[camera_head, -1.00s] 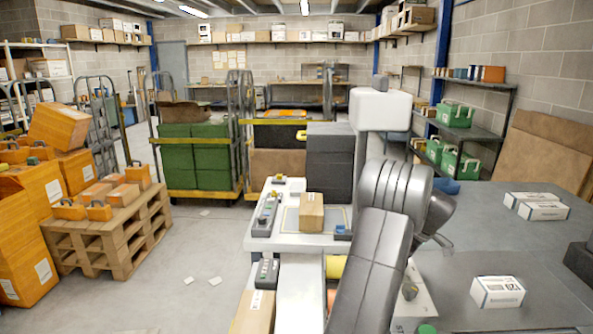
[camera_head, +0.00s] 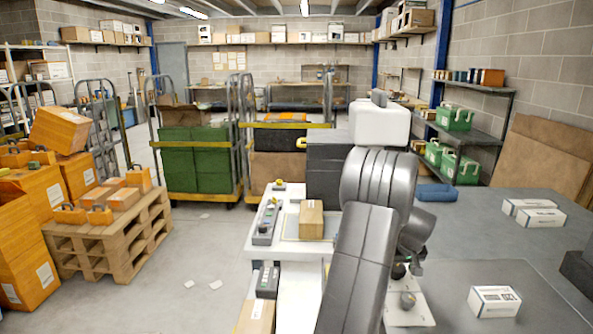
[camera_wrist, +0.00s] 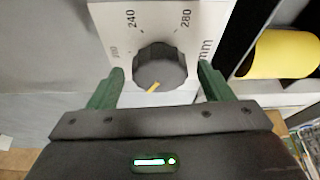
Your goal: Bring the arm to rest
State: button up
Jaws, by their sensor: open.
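My gripper (camera_wrist: 160,80) is open in the wrist view, its two green fingers spread. Between the fingertips shows a dark round dial knob (camera_wrist: 160,65) with a yellow pointer. It sits on a pale plate (camera_wrist: 110,14) marked 240, 280 and mm. Gaps show on both sides of the knob, and nothing is held. In the head view my grey arm (camera_head: 365,240) is bent over the bench, its wrist pointing down near a dark knob (camera_head: 407,300) on a white plate. The fingers are too small to make out there.
A cardboard box (camera_head: 311,222) stands on the white bench left of my arm. White cartons (camera_head: 495,301) and a blue cloth (camera_head: 435,192) lie on the grey table at right. A yellow roll (camera_wrist: 283,54) is right of the fingers. Open floor lies left, before a pallet (camera_head: 110,235).

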jog(key=shift+a+m+h+p, duration=0.1)
jog(key=shift+m+h+p, duration=0.45)
jog(key=shift+m, duration=0.55)
jog(key=shift+v, duration=0.95)
jog(key=shift+r, duration=0.1)
